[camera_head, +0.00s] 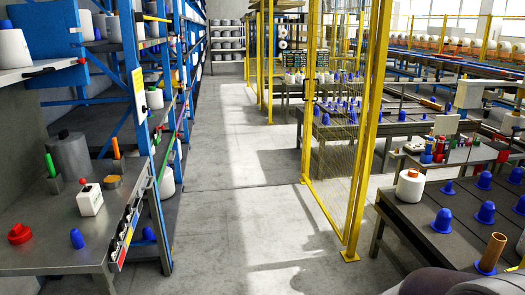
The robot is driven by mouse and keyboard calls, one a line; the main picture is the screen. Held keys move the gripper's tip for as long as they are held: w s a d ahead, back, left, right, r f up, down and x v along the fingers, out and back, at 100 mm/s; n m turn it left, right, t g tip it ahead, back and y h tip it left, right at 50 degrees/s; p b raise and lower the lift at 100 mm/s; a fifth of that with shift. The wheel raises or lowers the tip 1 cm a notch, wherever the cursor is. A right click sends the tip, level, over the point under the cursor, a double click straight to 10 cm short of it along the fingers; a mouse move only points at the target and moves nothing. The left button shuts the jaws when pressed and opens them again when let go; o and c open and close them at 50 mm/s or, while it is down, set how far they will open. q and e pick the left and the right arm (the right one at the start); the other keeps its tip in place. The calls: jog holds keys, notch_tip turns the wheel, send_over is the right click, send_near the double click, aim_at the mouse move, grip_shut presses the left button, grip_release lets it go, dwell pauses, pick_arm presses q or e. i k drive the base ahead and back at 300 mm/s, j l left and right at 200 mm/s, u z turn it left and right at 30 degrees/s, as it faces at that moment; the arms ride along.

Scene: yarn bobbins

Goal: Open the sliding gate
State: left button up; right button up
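A tall yellow-framed wire-mesh panel (328,208) stands on the floor right of the middle, running from a near yellow post (366,135) back to a thinner far post (309,90). It looks like part of the fence, and I cannot tell whether it is the sliding gate itself. More yellow fence posts (268,60) stand farther back along the aisle. No handle or latch is clear at this size. Neither of my grippers shows. A dark grey rounded shape at the bottom right may be part of my arm.
A grey workbench (45,235) with a red-knobbed white box (89,199) stands at left, beside blue shelving (140,100). A dark table (405,225) with blue cones and a bobbin (410,187) stands at right. The concrete aisle (235,190) between is clear.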

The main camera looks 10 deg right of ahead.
aim_at(343, 240)
jog(key=i+z, duration=0.2)
jog(key=i, duration=5.8)
jog(key=i+j+z, duration=0.1)
jog(key=i+z, duration=0.2)
jog(key=i, duration=0.25)
jog(key=i+j+z, duration=0.2)
jog(key=i+z, duration=0.15)
jog(key=i, duration=0.2)
jog(key=i+j+z, duration=0.3)
jog(key=i, duration=0.2)
